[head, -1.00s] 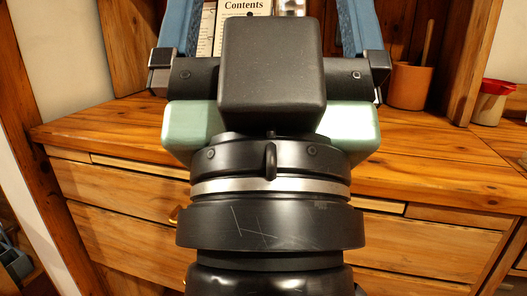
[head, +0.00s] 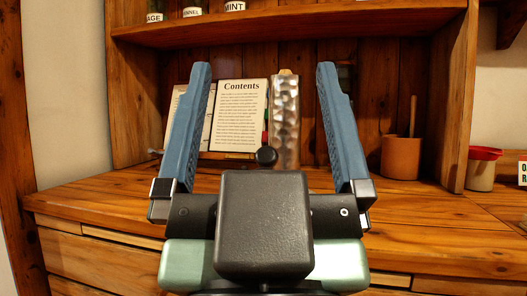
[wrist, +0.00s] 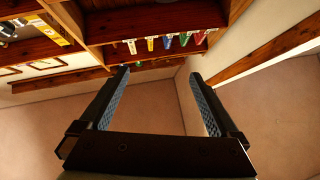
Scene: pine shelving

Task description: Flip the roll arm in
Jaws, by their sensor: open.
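My gripper (head: 264,70) is open and empty in the head view, its two blue fingers pointing up and away over the desk. In the wrist view my gripper (wrist: 160,75) is also open, with nothing between the fingers. A black round knob (head: 265,155) shows between the fingers, in front of a hammered metal piece (head: 285,115) that stands upright at the back. I cannot tell whether the knob belongs to the roll arm. No roll arm can be made out clearly; my gripper's black body covers the desk below the knob.
An open book (head: 238,120) stands behind the left finger. A terracotta pot (head: 400,158) and a red-lidded jar (head: 481,170) stand at the right. A shelf (head: 300,22) with labelled jars runs above. The wooden desktop (head: 100,207) is clear at the left.

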